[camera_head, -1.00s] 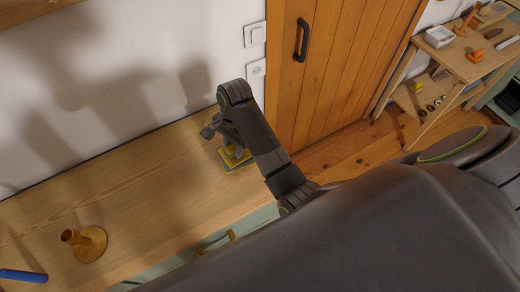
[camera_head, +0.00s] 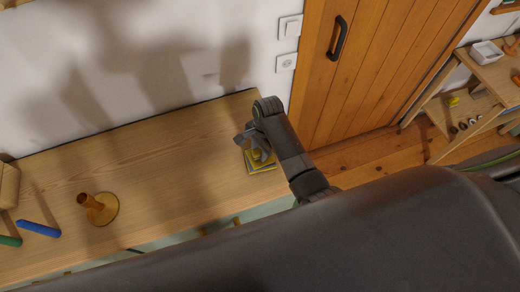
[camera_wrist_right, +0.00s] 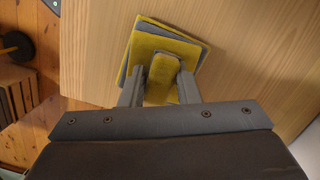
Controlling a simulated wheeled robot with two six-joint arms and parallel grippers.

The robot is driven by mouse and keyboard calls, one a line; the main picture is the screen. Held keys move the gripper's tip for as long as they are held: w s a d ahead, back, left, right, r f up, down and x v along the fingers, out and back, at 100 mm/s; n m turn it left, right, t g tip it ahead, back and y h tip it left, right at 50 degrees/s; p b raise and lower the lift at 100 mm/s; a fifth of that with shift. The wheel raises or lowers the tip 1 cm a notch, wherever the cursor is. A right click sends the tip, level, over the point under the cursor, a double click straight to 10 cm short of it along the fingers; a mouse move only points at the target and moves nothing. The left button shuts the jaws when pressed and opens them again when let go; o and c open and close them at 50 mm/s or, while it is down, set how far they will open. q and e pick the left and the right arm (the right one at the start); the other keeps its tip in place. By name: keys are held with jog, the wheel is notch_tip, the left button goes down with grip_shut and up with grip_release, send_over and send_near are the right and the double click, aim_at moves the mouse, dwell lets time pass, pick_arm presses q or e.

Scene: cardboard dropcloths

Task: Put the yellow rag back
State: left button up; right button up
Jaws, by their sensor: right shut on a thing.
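My right gripper (camera_head: 254,147) is low over the right end of the wooden counter (camera_head: 150,155), above a small flat stack of yellow and grey cloths (camera_head: 262,167). In the right wrist view the gripper (camera_wrist_right: 160,88) is shut on a yellow rag (camera_wrist_right: 162,72), a small rounded yellow piece between its two fingers. Behind it lies the stack (camera_wrist_right: 188,47), with yellow and grey layers slightly askew. I cannot tell whether the held rag touches the stack. My left gripper is not in view.
The counter between the stand and the stack is clear. A wooden door (camera_head: 375,70) and a shelf unit (camera_head: 480,95) are right.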

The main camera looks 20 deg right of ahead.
jog(key=shift+f, duration=0.3)
jog(key=shift+f, duration=0.1)
jog(key=o, duration=0.9)
jog(key=shift+o, duration=0.2)
notch_tip(320, 180, up, 12)
jog(key=d, duration=0.1)
jog(key=shift+w+d, duration=0.3)
jog(key=shift+w, duration=0.05)
